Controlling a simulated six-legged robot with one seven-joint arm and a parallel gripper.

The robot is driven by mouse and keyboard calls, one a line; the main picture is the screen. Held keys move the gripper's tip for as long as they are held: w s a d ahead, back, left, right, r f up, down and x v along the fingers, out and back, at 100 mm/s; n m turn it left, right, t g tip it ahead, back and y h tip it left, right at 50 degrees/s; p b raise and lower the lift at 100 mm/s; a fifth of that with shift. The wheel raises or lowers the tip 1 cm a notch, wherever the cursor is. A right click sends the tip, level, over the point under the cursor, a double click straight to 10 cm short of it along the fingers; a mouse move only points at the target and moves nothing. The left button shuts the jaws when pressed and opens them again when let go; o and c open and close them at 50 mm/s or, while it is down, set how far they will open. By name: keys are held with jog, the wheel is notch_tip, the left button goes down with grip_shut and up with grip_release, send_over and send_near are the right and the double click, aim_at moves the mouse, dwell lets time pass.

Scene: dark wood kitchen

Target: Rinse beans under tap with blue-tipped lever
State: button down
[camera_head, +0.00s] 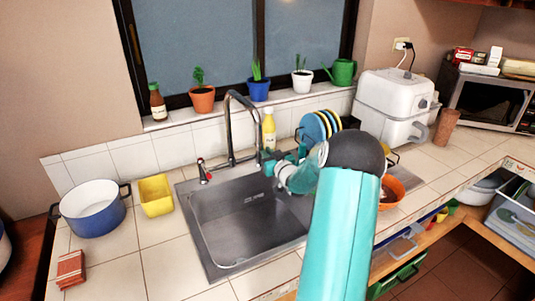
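The steel sink (245,232) has a tall curved tap (230,125) at its back edge. A lever with a red tip (203,170) stands left of the tap's base. No blue-tipped lever can be made out; the area right of the tap is partly covered by my gripper. My gripper (272,166) is at the sink's back right, right of the tap's base. Its fingers are small and dark here, and I cannot tell if they are open or touching anything. An orange bowl (392,193) stands right of the sink, partly behind my arm. Its contents are unclear, and no beans can be made out.
A yellow bottle (268,130) and a rack of plates (314,128) stand behind my gripper. A yellow container (155,195) and a blue pot (91,208) are left of the sink. A white appliance (395,103) is at the back right. The sink basin looks empty.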

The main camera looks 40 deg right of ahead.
jog(key=shift+s+d+n+y, duration=0.1)
jog(key=shift+d+n+y, duration=0.2)
jog(key=shift+y, duration=0.25)
jog(key=shift+d+n+y, duration=0.15)
jog(key=shift+n+y, duration=0.25)
jog(key=shift+y, duration=0.15)
jog(key=c, duration=1.4)
grip_release()
jog(key=shift+c, duration=0.2)
jog(key=shift+a, duration=0.1)
